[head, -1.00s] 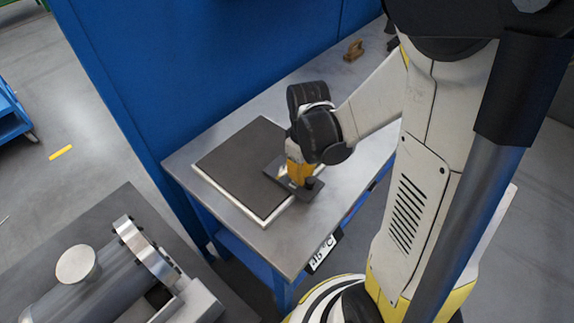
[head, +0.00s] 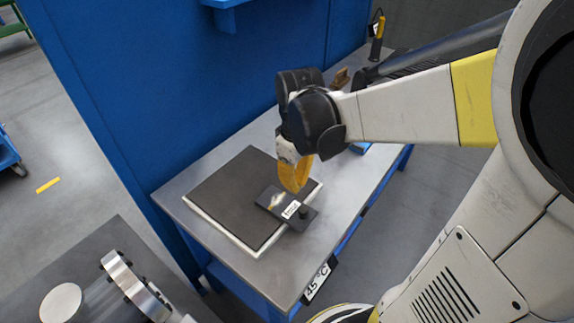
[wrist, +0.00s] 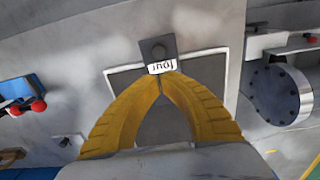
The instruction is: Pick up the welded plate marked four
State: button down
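The dark welded plate (head: 268,197) lies flat at the right edge of the dark mat, with a bright weld patch, a white label and a black knob. In the wrist view the label on the plate (wrist: 160,50) reads "four". My gripper (head: 295,190) is above the plate, its yellow fingers pointing down. In the wrist view the fingertips of my gripper (wrist: 161,76) come together just below the label, with nothing visible gripped between them. The fingers hide part of the plate there.
The dark mat (head: 228,190) with a white border rests on a grey-topped table (head: 178,190). A tag reading 45 °C (head: 317,282) hangs on the table's front edge. A metal flanged cylinder (head: 125,275) is at lower left. A blue wall (head: 110,90) stands behind.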

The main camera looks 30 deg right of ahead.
jog(key=shift+r, duration=0.7)
jog(key=c, duration=2)
grip_release()
jog(key=shift+r, duration=0.35)
jog(key=o, duration=0.7)
jog(key=shift+w+r, duration=0.1)
jog(key=shift+r, duration=0.1)
jog(key=shift+c, duration=0.2)
jog(key=o, duration=0.5)
jog(key=shift+w+a+g, duration=0.2)
jog(key=shift+w+g, duration=0.1)
jog(key=shift+w, duration=0.05)
jog(key=o, duration=0.7)
jog(key=w+g, duration=0.1)
jog(key=w+a+f+g+h, duration=0.1)
jog(key=w, duration=0.1)
jog(key=w+a+f, duration=0.1)
jog(key=shift+w+f+g+p, duration=0.2)
jog(key=shift+g+p, duration=0.1)
jog(key=shift+g, duration=0.1)
jog(key=b, duration=0.2)
send_over(287, 206)
jog(key=w+a, duration=0.1)
jog(key=w, duration=0.1)
jog(key=shift+g+h, duration=0.4)
notch_tip(287, 206, down, 6)
jog(key=shift+s+r, duration=0.1)
jog(key=shift+b+x, duration=1.7)
jog(key=shift+x, duration=0.85)
